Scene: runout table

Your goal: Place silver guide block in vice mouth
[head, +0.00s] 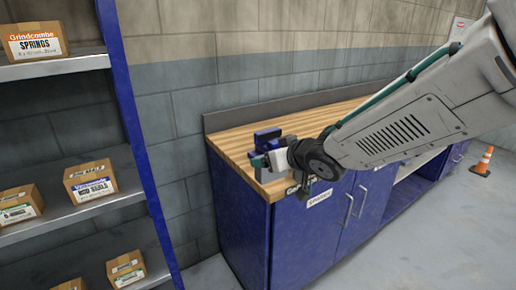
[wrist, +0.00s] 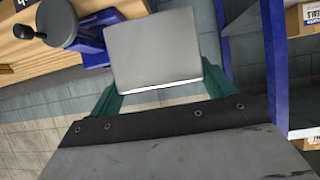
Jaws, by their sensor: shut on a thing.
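The silver guide block (wrist: 160,48) is a flat-faced grey block in the wrist view, held between the two green fingers of my gripper (wrist: 160,90). In the head view my gripper (head: 264,164) is at the near left end of the bench, in front of the blue vice (head: 268,136); the block is hard to make out there. In the wrist view the vice (wrist: 90,28) shows at upper left, beside the block and apart from it in the picture. Its mouth is not clearly visible.
The wooden bench top (head: 235,145) is mostly clear at the left, above blue cabinets (head: 240,220). A shelf rack (head: 75,62) with several cardboard boxes stands at left. An orange cone (head: 483,163) stands on the floor at right.

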